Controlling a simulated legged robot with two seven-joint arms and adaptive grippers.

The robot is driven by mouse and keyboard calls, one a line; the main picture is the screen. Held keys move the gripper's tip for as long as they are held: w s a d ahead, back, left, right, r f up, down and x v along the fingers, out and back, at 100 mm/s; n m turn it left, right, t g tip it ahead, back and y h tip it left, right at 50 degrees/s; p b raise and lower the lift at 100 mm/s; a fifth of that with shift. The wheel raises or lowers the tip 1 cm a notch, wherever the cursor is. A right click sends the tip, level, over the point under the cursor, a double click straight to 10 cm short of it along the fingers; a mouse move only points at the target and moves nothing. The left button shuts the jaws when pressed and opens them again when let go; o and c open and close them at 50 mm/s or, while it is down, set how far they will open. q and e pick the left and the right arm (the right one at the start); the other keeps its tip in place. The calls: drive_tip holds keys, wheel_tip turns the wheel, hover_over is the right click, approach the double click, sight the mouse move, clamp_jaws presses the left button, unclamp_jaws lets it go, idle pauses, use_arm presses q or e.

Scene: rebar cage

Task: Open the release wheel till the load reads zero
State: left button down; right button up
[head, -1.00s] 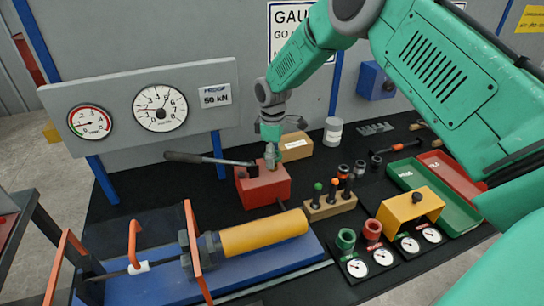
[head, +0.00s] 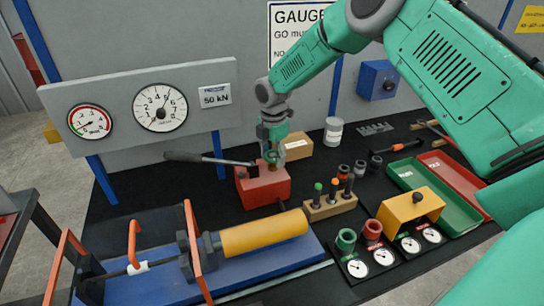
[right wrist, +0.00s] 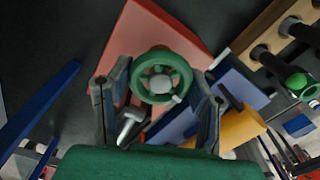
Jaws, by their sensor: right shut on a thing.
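The release wheel, a small green handwheel (right wrist: 158,80), sits on top of the red pump block (head: 262,188). It also shows in the head view (head: 271,157), partly covered by my fingers. My right gripper (head: 272,152) comes down over it from above, shut on it. In the right wrist view, its two fingers stand on either side of the wheel. The large white dial (head: 160,108) has its needle pointing up and to the right, near the middle numbers. The smaller dial (head: 89,121) has a red and green rim. My left gripper is out of view.
A black pump lever (head: 195,158) runs left from the red block. A yellow cylinder (head: 264,234) lies on the blue bed in front. A wooden block with several plug gauges (head: 328,208) stands close on the right, and a cardboard box (head: 298,146) behind.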

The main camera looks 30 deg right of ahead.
sight(273, 154)
drive_tip(key=shift+w+r+n, duration=0.15)
drive_tip(key=shift+n, duration=0.45)
drive_tip(key=shift+w+r+n, duration=0.1)
drive_tip(key=shift+n, duration=0.5)
drive_tip(key=o, duration=1.2)
drive_tip(key=shift+f, duration=0.2)
drive_tip(key=shift+d, duration=0.1)
wheel_tip(273, 154, up, 12)
drive_tip(key=shift+f, duration=0.1)
